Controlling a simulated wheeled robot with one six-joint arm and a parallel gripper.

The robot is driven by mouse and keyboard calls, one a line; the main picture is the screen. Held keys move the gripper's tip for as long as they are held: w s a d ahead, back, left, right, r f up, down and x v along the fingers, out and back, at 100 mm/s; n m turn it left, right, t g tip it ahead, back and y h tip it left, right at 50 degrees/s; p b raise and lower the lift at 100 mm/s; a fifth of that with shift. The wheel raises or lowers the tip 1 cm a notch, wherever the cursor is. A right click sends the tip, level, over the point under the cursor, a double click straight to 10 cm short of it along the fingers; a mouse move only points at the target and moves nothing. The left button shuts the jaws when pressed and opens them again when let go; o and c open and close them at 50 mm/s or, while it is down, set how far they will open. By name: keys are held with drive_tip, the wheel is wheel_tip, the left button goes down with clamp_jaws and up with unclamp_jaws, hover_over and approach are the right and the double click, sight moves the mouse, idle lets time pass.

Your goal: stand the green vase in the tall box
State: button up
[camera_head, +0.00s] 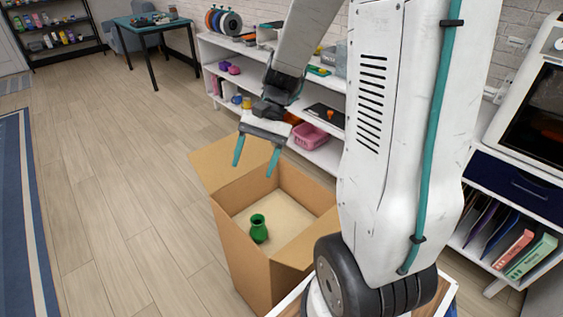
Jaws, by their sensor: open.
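The green vase (259,229) is inside the tall cardboard box (238,245), near the front of its pale bottom. It looks upright, with its mouth facing up, and nothing holds it. The box stands on the floor with its top flaps open. My gripper (256,160) is above the far part of the box opening. Its two teal fingers point down and are spread apart, with nothing between them. The fingers are clear of the vase. My arm hides part of the area to the right of the box.
A white shelf (211,83) with spools, cups and a pink basket (310,136) stands behind the box. A teal table (153,29) and a dark rack are farther back. The wooden floor (120,190) on the left is clear, beside a blue rug (17,215).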

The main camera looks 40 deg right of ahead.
drive_tip(key=s+a+r+n+t+h, duration=0.1)
drive_tip(key=s+a+r+n+h, duration=0.1)
drive_tip(key=s, duration=0.5)
drive_tip(key=s+a+r+n+t+h, duration=0.2)
drive_tip(key=s+a+r+n+h, duration=0.1)
drive_tip(key=s+r+n, duration=0.4)
drive_tip(key=shift+s+a+r+h, duration=0.35)
drive_tip(key=shift+s+r+h, duration=0.4)
drive_tip(key=shift+r, duration=0.5)
drive_tip(key=shift+w, duration=0.1)
